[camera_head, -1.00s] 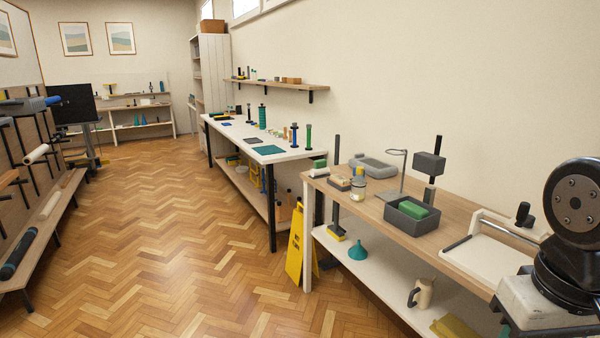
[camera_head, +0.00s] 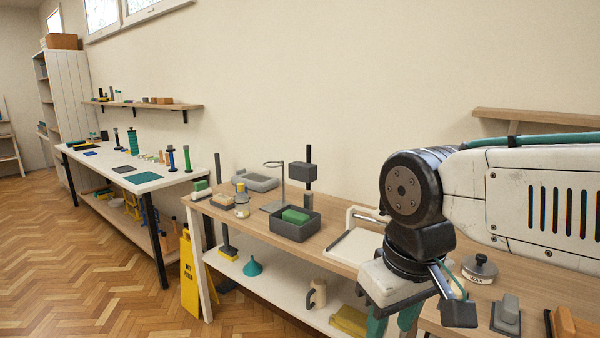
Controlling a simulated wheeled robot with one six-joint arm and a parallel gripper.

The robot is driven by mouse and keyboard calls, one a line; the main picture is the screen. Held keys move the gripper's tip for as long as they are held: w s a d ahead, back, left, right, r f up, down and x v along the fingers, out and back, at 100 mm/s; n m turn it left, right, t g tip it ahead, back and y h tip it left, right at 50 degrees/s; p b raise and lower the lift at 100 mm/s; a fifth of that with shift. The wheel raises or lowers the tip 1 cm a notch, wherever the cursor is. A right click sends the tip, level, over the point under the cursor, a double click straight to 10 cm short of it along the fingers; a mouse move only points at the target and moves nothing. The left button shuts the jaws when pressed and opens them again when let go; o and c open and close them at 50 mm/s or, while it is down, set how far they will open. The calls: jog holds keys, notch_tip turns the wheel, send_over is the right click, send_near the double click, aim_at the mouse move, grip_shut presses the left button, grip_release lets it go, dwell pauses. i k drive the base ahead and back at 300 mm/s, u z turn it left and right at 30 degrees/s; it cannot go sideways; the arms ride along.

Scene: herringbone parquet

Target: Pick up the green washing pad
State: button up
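A green pad (camera_head: 296,216) lies in a dark grey open tub (camera_head: 291,231) on the wooden bench. A smaller green-topped block (camera_head: 201,186) sits at the bench's left end; I cannot tell which green thing is the washing pad. My gripper (camera_head: 393,322) hangs at the lower right, in front of the bench and well right of the tub. Its two teal fingers stand apart with a gap between them, and nothing shows in that gap. The fingertips are cut off by the bottom edge of the picture.
A dark grey block on a post (camera_head: 303,171) stands behind the tub. A white board with a handle (camera_head: 357,246) lies right of it. A wax tin (camera_head: 479,268) is farther right. A yellow floor sign (camera_head: 189,275) stands by the bench.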

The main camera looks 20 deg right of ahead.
aim_at(294, 216)
jog(key=u, duration=0.25)
jog(key=k, duration=0.3)
jog(key=u, duration=1)
jog(key=k, duration=1.05)
jog(key=u, duration=0.35)
jog(key=i, duration=1.4)
jog(key=z, duration=1)
jog(key=i, duration=1.2)
jog(key=z, duration=1.7)
jog(key=i, duration=0.65)
jog(key=z, duration=0.8)
